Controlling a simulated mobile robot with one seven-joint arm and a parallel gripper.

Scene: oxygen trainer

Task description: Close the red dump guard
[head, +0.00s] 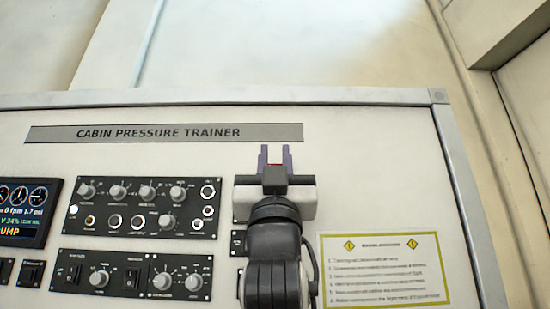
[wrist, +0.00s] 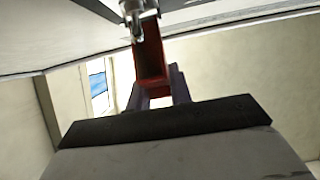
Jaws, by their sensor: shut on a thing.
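The red dump guard (wrist: 149,58) is in the upper middle of the wrist view, a hollow red cover standing out from the panel. A metal toggle switch (wrist: 137,18) sits by its panel end. My gripper (wrist: 158,88) has its two purple fingers on either side of the guard's outer end and is shut on it. In the head view, my gripper (head: 275,156) is in front of the panel, right of the title plate's middle.
The trainer panel (head: 350,150) carries several knobs and switches in an upper module (head: 145,208) and a lower module (head: 130,277) at left. A yellow-edged notice (head: 384,271) is right of my arm. A display (head: 25,212) is at far left.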

